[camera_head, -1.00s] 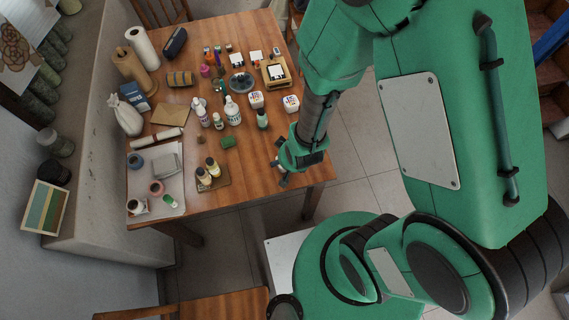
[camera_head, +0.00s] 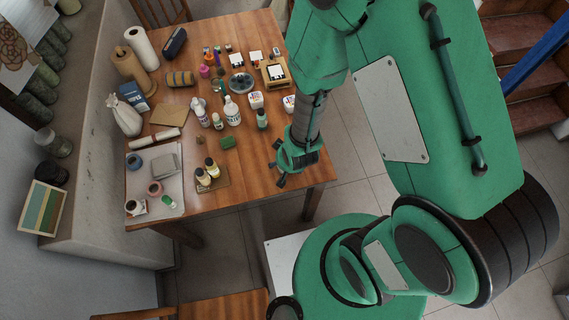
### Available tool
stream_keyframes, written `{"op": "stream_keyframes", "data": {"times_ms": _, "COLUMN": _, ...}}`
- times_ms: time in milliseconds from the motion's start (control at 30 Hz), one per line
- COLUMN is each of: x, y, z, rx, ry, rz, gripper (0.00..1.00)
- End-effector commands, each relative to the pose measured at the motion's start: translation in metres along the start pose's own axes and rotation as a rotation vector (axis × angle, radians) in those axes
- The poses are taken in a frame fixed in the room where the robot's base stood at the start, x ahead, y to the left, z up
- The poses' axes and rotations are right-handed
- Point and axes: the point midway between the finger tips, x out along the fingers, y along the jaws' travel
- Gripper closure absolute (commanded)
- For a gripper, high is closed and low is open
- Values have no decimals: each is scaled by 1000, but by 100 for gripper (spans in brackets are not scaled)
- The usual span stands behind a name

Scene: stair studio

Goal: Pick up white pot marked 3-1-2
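Two small white pots with coloured marks stand on the wooden table. One white pot (camera_head: 256,100) is fully in view, right of the white bottles. The other white pot (camera_head: 289,103) is near the table's right edge, partly hidden behind my arm. The marks are too small to read, so I cannot tell which one is 3-1-2. My gripper (camera_head: 277,172) is over the table's front right part, nearer the camera than both pots and apart from them. Its fingers look spread, with nothing between them.
A green block (camera_head: 228,142) lies left of my gripper. The front right tabletop (camera_head: 250,175) is bare.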

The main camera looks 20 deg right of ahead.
Motion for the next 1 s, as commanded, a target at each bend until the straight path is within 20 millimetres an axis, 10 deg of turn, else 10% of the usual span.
{"op": "stream_keyframes", "data": {"times_ms": 867, "x": 24, "y": 0, "z": 0, "rx": 0, "ry": 1, "rz": 0, "gripper": 32}}
{"op": "stream_keyframes", "data": {"times_ms": 1000, "x": 24, "y": 0, "z": 0, "rx": 0, "ry": 1, "rz": 0, "gripper": 58}}
